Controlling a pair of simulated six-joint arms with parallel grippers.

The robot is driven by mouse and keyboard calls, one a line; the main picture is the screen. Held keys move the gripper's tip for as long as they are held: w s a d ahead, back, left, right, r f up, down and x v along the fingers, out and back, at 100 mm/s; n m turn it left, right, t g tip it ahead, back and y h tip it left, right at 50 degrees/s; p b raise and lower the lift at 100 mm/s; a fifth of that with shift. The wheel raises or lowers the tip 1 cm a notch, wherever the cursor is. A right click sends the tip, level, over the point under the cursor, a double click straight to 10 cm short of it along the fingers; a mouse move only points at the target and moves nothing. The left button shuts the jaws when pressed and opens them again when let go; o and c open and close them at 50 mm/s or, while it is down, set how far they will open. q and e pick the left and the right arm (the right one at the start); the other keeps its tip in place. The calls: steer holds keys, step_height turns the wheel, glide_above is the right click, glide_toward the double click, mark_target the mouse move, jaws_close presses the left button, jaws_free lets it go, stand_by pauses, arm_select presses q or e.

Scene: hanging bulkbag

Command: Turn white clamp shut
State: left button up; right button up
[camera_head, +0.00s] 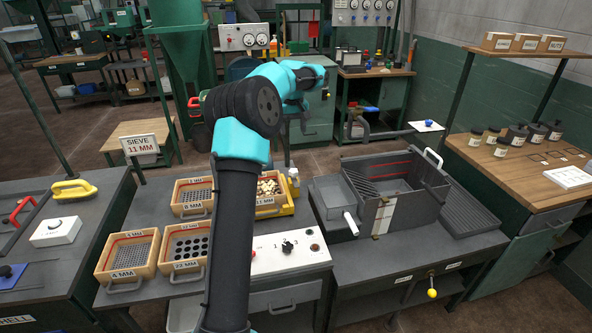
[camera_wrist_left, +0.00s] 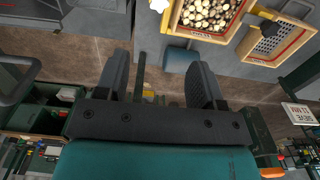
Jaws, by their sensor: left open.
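A small white part (camera_head: 293,182), which looks like the white clamp, stands at the right end of the yellow-framed tray of pale pieces (camera_head: 270,204). In the left wrist view a white part (camera_wrist_left: 158,5) beside that tray is cut off by the top edge. I cannot tell how far the clamp is turned. My left gripper (camera_wrist_left: 160,85) is open, with nothing between its fingers. It is apart from the tray and clamp, out past the bench edge. In the head view its arm reaches up and away, and its fingers are hard to make out. My right gripper is not in view.
Several wooden sieves (camera_head: 128,254) sit on the bench left of my arm. A white control panel (camera_head: 290,254) lies in front of the tray. A grey metal box (camera_head: 395,213) with white handles stands on the right bench. Open floor lies beyond the bench.

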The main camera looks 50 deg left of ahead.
mark_target(294, 170)
arm_select(q)
steer(key=shift+f, duration=0.15)
step_height(294, 170, down, 17)
steer(key=shift+f, duration=0.1)
stand_by(0.6)
steer(key=shift+c, duration=0.3)
steer(key=c, duration=0.9)
steer(key=shift+o, duration=0.2)
